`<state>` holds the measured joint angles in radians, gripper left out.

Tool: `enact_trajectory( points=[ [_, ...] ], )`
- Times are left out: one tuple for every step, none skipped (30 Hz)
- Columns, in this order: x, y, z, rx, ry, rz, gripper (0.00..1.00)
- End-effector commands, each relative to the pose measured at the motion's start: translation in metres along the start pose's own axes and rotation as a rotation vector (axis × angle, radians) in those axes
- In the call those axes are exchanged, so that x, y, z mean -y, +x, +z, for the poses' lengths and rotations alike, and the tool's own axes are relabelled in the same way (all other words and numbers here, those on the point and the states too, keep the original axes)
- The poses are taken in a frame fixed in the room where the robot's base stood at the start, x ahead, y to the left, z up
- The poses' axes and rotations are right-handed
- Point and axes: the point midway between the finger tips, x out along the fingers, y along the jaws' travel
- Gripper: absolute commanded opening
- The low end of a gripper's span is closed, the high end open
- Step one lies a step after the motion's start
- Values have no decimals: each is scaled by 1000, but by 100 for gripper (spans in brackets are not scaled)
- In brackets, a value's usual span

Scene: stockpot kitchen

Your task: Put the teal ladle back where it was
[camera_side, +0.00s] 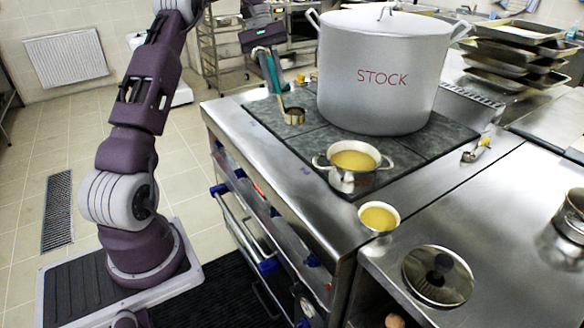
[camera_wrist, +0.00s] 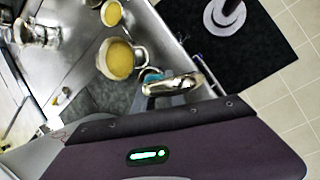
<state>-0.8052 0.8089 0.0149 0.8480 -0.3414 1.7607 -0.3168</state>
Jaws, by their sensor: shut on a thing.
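My gripper (camera_side: 272,76) is at the left edge of the stove, left of the big stockpot, shut on the teal ladle. The ladle's teal handle (camera_side: 269,73) stands steeply in the jaws. Its metal bowl (camera_side: 292,116) hangs low over the dark stove top; I cannot tell whether it touches. In the wrist view the ladle's bowl (camera_wrist: 178,84) shows beyond the dark wrist housing, with a bit of teal beside it; the fingertips are mostly hidden there. The silver stockpot (camera_side: 375,75), marked STOCK, stands on the stove.
A small two-handled pot (camera_side: 345,178) of yellow soup stands at the stove's front. A bowl (camera_side: 379,217) of yellow soup is on the steel edge nearby. A lid (camera_side: 438,276) lies on the right counter. A small metal utensil (camera_side: 476,150) lies right of the stove. Trays (camera_side: 520,60) are stacked behind.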

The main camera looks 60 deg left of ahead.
Motion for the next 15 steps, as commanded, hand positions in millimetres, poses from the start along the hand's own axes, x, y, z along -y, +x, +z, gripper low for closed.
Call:
enact_trajectory(
  points=[
    [7,-4,-4,-6,-21,9,0],
    [10,-2,-6,-6,-27,11,0],
    [10,6,-8,-2,-24,9,0],
    [11,10,-9,-1,-23,8,0],
    [12,14,-11,-3,-23,8,0],
    [13,19,-12,-3,-23,8,0],
    [14,22,-14,-3,-22,7,0],
    [15,28,-16,-2,-23,7,0],
    [17,35,-18,-1,-22,7,0],
    [17,38,-20,-2,-21,8,0],
    [18,42,-21,-2,-21,8,0],
    [19,45,-23,-3,-21,8,0],
    [20,50,-24,-1,-21,8,0],
    [21,55,-26,-1,-21,8,0],
    [24,65,-29,0,-21,7,0]
  ],
)
